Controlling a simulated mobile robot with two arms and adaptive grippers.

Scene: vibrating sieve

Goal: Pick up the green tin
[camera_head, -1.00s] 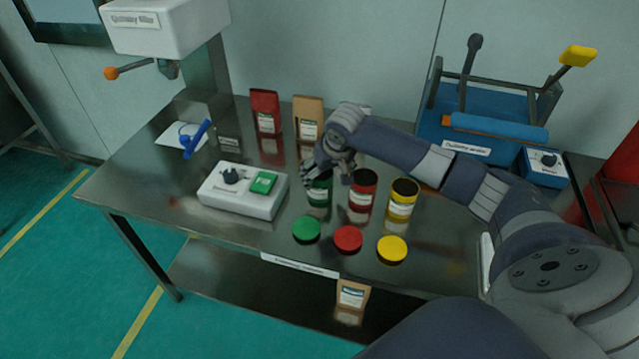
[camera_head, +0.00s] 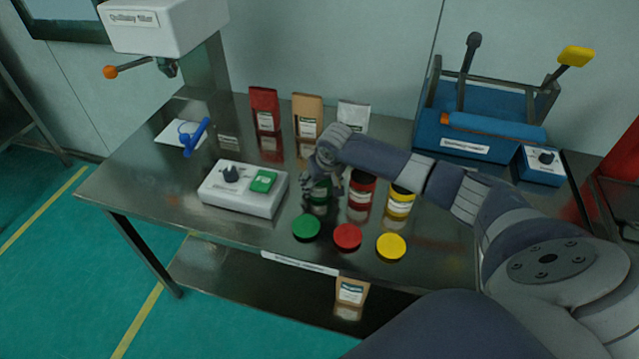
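The green tin (camera_head: 319,197) stands upright on the metal table, partly hidden under my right gripper (camera_head: 322,185). The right gripper points down over the tin, with its fingers at the tin's left and right sides. The frames do not show whether the fingers touch it or leave a gap. A loose green lid (camera_head: 306,228) lies on the table in front of the tin. My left gripper is not in view.
The red tin (camera_head: 360,190) stands close to the right of the gripper, and the yellow tin (camera_head: 399,204) beyond it. A red lid (camera_head: 347,237) and a yellow lid (camera_head: 391,247) lie in front. A white switch box (camera_head: 240,203) is at left. Pouches (camera_head: 307,118) stand behind.

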